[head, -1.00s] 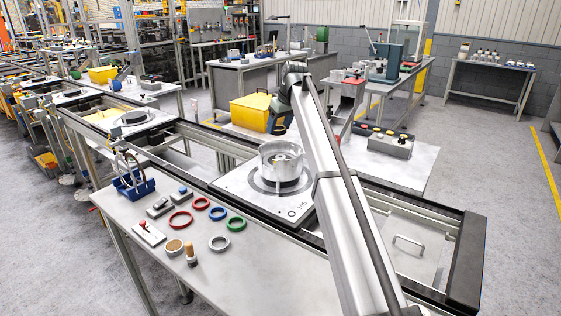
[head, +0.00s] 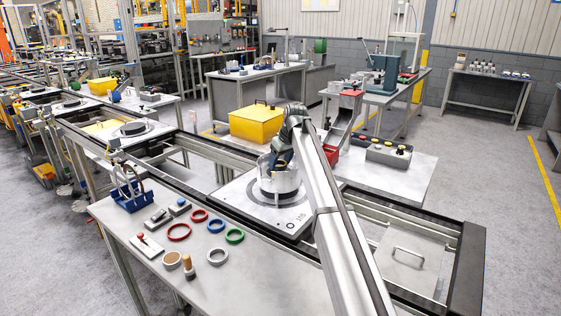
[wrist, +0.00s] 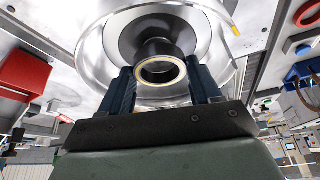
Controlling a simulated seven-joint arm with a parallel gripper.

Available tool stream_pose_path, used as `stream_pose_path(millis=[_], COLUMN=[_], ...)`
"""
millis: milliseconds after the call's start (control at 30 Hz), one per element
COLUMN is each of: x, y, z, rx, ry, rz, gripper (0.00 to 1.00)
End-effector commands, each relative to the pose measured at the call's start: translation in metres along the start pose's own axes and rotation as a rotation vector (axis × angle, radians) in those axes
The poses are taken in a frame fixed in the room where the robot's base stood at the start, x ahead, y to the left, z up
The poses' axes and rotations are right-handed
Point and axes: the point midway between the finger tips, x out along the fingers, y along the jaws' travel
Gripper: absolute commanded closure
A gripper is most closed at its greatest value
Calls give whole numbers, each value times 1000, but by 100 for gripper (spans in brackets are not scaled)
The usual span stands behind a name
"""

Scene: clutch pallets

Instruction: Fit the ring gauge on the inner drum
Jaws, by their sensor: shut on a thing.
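My gripper (wrist: 163,85) points down at the silver drum (head: 291,188) on the pallet, and its wrist is over the drum's mouth in the head view. In the wrist view the two blue fingers stand either side of a small ring gauge (wrist: 137,75) with a pale, brass-coloured rim, and are shut on it. The dark inner drum (wrist: 155,47) shows right behind the ring, roughly in line with it. I cannot tell whether the ring is around it or just short of it. The wide silver wall (wrist: 225,75) surrounds both. The fingertips are hidden in the head view.
The pallet (head: 240,206) sits on the conveyor rails. The front bench (head: 245,275) holds several coloured rings, a blue rack (head: 133,204) and small tools. Behind are a yellow box (head: 256,124) and a button box (head: 388,153). The drum's wall closely encloses the gripper's working space.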

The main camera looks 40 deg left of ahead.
Motion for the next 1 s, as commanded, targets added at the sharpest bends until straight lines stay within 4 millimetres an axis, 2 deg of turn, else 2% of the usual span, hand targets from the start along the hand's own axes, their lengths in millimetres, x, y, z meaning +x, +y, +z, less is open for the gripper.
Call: stream_pose_path(millis=[867, 900, 1000], x=[12, 13, 13], y=[0, 0, 0], z=[5, 5, 5], rx=[0, 0, 0], ry=[1, 0, 0], rz=[0, 0, 0], gripper=[73, 34, 25])
